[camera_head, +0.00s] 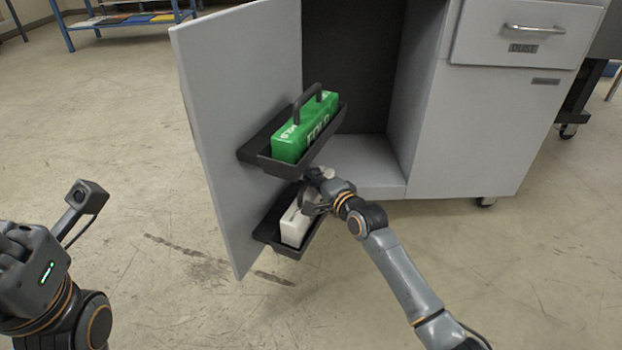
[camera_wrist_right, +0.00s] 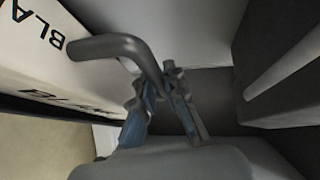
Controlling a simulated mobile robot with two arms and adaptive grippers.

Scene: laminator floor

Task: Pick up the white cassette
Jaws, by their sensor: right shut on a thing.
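The white cassette (camera_head: 294,226) sits in the lower black door bin (camera_head: 268,236) of the open cabinet. In the right wrist view, the cassette (camera_wrist_right: 45,50) fills the left side with black lettering on it, and its dark bent handle (camera_wrist_right: 120,45) runs to my fingers. My right gripper (camera_head: 314,196) is at the cassette's upper side, and its fingers (camera_wrist_right: 158,100) are shut on the handle. The gripper hides part of the cassette in the head view. My left gripper (camera_head: 14,242) is at the left edge, away from the cabinet, with its fingers unclear.
A green cassette (camera_head: 306,128) with a black handle stands in the upper door bin (camera_head: 250,154), just above my right gripper. The cabinet door (camera_head: 230,110) stands open on the left. A drawer (camera_head: 525,35) is at the upper right. Open floor lies in front.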

